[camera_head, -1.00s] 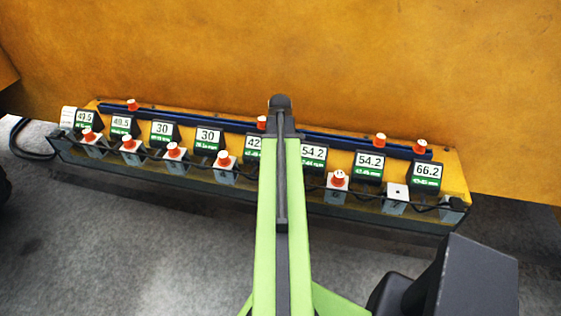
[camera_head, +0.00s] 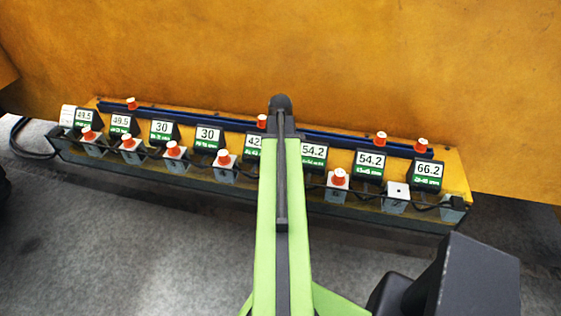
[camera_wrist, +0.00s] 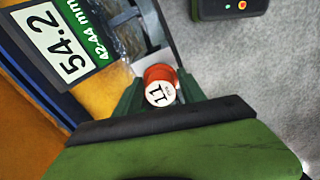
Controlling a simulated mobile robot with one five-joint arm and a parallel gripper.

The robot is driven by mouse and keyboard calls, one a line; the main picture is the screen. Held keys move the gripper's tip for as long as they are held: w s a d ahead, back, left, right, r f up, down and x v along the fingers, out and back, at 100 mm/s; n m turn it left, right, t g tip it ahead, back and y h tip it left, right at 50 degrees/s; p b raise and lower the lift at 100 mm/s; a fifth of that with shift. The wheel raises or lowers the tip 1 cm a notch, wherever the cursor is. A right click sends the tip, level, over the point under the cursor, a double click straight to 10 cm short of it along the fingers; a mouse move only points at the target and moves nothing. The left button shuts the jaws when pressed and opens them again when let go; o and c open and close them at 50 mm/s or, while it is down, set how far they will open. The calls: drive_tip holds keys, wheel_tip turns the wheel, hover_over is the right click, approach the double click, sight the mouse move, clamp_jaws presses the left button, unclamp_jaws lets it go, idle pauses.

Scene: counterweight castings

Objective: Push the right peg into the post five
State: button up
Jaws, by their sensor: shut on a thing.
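My gripper (camera_wrist: 161,95) is shut on an orange-red peg (camera_wrist: 158,73) with a white top marked 11. Its green fingers lie on either side of the peg. Part of a grey post (camera_wrist: 152,57) shows right by the peg in the wrist view; I cannot tell how deep the peg sits in it. In the head view my arm covers the gripper, this peg and the post between the fourth post (camera_head: 224,173) and the post marked 6 (camera_head: 337,194).
Posts along the tray's front carry orange pegs, such as the peg (camera_head: 339,177) on post 6. The post marked 7 (camera_head: 396,203) has an empty hole. Several pegs stand along the blue rail (camera_head: 340,141) at the back. Display boxes (camera_head: 369,163) and a black cable run between.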

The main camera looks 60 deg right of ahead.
drive_tip(key=shift+f+b, duration=1)
drive_tip(key=shift+f, duration=0.1)
drive_tip(key=o, duration=1.5)
drive_tip(key=shift+c, duration=0.2)
drive_tip(key=shift+r, duration=0.15)
wheel_tip(320, 180, up, 17)
drive_tip(key=p, duration=1.7)
